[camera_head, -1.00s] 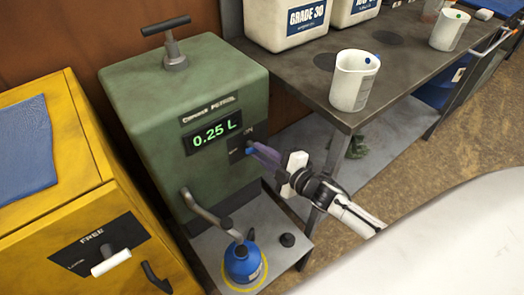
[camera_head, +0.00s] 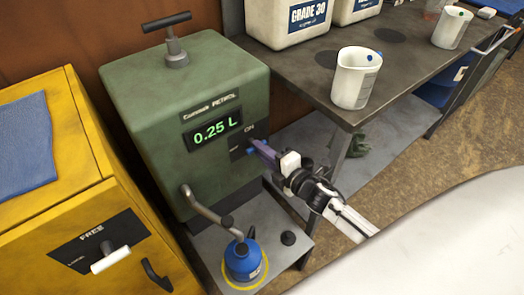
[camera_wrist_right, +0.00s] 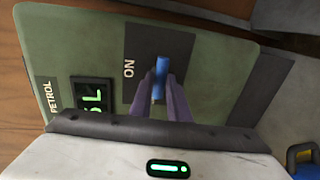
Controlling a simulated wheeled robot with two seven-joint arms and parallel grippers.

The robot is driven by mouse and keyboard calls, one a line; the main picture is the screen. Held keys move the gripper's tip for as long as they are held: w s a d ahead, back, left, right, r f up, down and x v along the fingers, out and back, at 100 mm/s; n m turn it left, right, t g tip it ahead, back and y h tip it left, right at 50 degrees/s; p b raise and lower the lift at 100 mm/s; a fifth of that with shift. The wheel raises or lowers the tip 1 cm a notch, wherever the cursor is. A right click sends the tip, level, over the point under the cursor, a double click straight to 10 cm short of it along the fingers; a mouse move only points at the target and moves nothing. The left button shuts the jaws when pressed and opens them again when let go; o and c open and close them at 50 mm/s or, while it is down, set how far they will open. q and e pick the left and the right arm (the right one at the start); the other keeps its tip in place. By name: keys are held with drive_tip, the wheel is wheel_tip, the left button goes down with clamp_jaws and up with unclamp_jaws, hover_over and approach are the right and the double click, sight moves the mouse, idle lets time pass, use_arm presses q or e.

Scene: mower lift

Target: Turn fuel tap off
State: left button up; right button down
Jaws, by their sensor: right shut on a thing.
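The green petrol dispenser (camera_head: 185,110) has a lit display (camera_head: 212,130) reading 0.25 L. Its fuel tap is a small blue lever (camera_wrist_right: 161,72) on a dark plate (camera_wrist_right: 150,60) marked ON. In the head view the tap (camera_head: 251,151) is small and partly covered by my fingers. My right gripper (camera_head: 264,153) reaches it from the right. Its purple fingers (camera_wrist_right: 166,97) are shut on the blue lever in the wrist view. The other tap marking is too small or hidden to read. My left gripper is out of view.
A blue can (camera_head: 243,262) stands below the dispenser's nozzle (camera_head: 208,210) on a grey shelf, beside a black cap (camera_head: 288,238). A yellow cabinet (camera_head: 50,220) is at left. A workbench (camera_head: 400,75) with a white jug (camera_head: 355,78) stands at right.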

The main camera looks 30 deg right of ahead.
drive_tip(key=c, duration=1.7)
unclamp_jaws()
drive_tip(key=v, duration=1)
drive_tip(key=shift+s+p, duration=0.2)
drive_tip(key=shift+p, duration=0.1)
drive_tip(key=s+a+f+m+g, duration=0.2)
drive_tip(key=s+a+f+m, duration=0.1)
drive_tip(key=s+a+m, duration=0.1)
drive_tip(key=s+a+f+m+g, duration=0.2)
drive_tip(key=s+a+f+m, duration=0.2)
drive_tip(key=s+m, duration=0.2)
drive_tip(key=s+a+f+m+g, duration=0.3)
drive_tip(key=s+a+f+m, duration=0.1)
drive_tip(key=s+a+m, duration=0.1)
drive_tip(key=shift+s+a+m, duration=0.1)
drive_tip(key=shift+s+m, duration=0.15)
drive_tip(key=shift+m, duration=0.45)
drive_tip(key=shift+s+a+m, duration=0.1)
drive_tip(key=shift+s+m, duration=0.2)
drive_tip(key=shift+m, duration=0.4)
